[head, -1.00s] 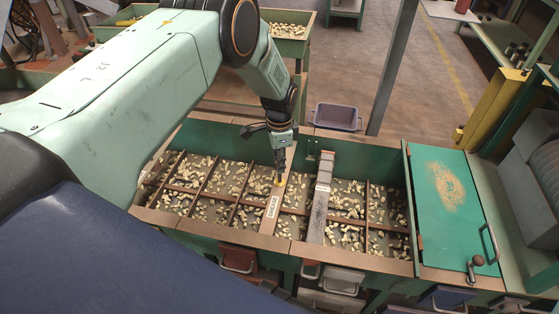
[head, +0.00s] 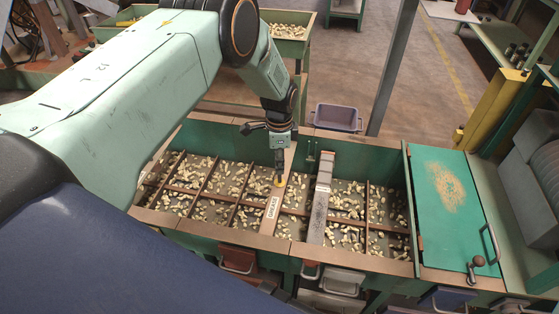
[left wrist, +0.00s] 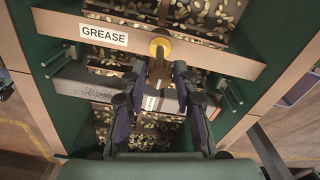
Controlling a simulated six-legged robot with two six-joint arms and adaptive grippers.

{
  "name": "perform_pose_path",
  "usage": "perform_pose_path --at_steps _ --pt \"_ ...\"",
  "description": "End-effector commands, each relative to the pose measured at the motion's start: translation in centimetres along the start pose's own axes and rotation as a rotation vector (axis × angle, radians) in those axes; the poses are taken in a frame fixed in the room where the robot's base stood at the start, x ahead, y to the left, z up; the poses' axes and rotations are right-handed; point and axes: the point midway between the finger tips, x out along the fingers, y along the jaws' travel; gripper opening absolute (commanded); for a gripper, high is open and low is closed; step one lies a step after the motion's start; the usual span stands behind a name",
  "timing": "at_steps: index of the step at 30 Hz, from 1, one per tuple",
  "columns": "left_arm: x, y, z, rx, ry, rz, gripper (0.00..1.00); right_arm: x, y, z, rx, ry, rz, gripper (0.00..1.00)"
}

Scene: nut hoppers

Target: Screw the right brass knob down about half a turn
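A round brass-yellow knob (left wrist: 160,47) stands on a tan crossbar (left wrist: 215,58) beside a white GREASE label (left wrist: 104,36). In the head view the knob (head: 279,181) shows at the tip of my left gripper (head: 279,174), partly hidden by it. In the left wrist view the two dark fingers of my left gripper (left wrist: 161,72) are apart, with a gap between their tips. The knob appears just beyond the tips; I cannot tell whether they touch it. No second brass knob can be made out. My right gripper is not in view.
The crossbar spans a green hopper (head: 210,248) with dividers and scattered nuts. A grey bar (head: 319,205) crosses to the right of it, with small upright pegs (head: 310,155) nearby. A green lid (head: 440,215) with a handle covers the right end. A post (head: 392,70) rises behind.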

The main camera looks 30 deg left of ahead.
Motion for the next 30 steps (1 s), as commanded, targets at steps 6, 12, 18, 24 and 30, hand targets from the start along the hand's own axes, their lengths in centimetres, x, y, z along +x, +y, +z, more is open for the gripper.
perform_pose_path --at_steps 6,12,18,24,30 --pt "0.0 0.0 0.0 -0.001 0.000 0.000 0.48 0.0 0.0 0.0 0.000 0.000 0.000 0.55" --pt "0.0 0.0 0.0 -0.001 0.000 0.000 0.48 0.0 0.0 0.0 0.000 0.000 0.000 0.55" --pt "-1.3 -0.1 -0.1 -0.001 0.002 -0.003 0.48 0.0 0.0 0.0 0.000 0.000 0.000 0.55" --pt "-5.2 -0.1 -0.1 -0.001 0.003 -0.004 0.48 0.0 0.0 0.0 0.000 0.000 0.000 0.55" --pt "-9.1 -0.1 0.0 -0.001 0.002 -0.002 0.48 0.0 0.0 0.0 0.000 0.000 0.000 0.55"
